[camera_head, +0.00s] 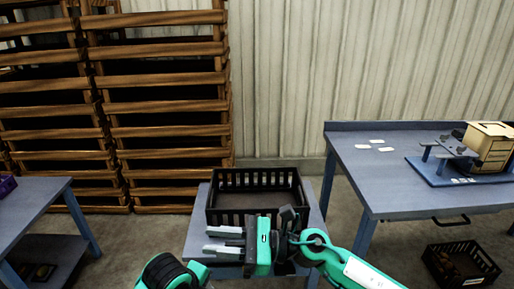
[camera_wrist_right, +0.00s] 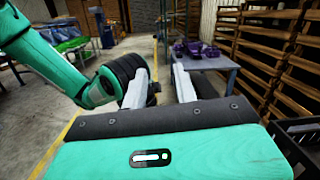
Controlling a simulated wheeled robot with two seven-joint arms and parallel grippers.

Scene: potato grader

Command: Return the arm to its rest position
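My right arm comes in from the right in the head view. Its right gripper (camera_head: 208,240) points left, low in front of the black crate, with its two pale fingers apart and nothing between them. In the right wrist view the fingers of the right gripper (camera_wrist_right: 160,72) also stand apart and empty. A teal and black part of my left arm shows at the bottom of the head view and at the left of the right wrist view. My left gripper is not visible in either view.
A black slatted crate (camera_head: 258,179) stands on a small blue-grey table (camera_head: 199,236), close behind the right gripper. A blue table (camera_head: 389,196) with a blue stand (camera_head: 460,178) is at right. A dark crate (camera_head: 487,277) is on the floor. Wooden racks (camera_head: 160,104) stand behind.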

